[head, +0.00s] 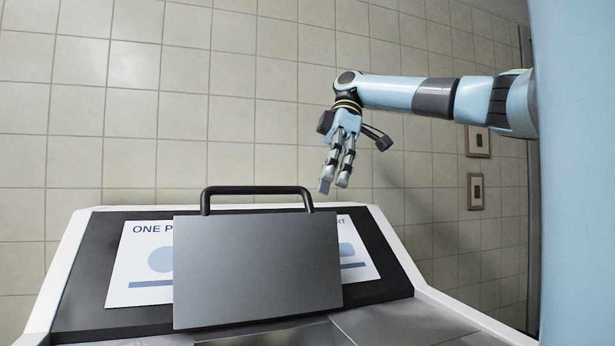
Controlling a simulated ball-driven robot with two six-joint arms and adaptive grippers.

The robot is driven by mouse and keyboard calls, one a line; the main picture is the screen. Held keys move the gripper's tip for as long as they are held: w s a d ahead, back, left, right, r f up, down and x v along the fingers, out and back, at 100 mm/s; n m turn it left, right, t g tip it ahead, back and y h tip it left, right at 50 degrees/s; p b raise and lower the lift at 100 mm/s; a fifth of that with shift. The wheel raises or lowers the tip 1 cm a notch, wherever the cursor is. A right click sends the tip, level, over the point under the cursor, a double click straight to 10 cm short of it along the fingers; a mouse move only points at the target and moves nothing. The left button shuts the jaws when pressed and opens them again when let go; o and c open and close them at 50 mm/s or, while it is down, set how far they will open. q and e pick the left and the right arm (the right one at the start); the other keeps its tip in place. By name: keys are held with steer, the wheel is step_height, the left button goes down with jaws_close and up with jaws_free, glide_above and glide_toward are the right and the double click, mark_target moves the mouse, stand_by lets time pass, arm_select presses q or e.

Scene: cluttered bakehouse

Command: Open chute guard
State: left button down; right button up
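The chute guard looks to be the flat grey panel (257,270) standing in front of a dark sloped backboard on the white-edged machine. A black bar handle (256,190) rises from its top edge. The panel's lower edge sits near the metal surface in front. My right gripper (335,185) hangs fingers down, above and to the right of the handle, apart from it. Nothing shows between its fingers, which look close together from this angle, so their opening is unclear. My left gripper is out of view.
A white sign (128,267) with partly covered lettering is on the dark backboard (85,287) behind the panel. The machine's white rim (455,312) borders it. A tiled wall (200,120) stands behind, with two wall plates (475,192) at right. The air above the handle is clear.

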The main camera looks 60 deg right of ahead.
steer(key=shift+d, duration=0.3)
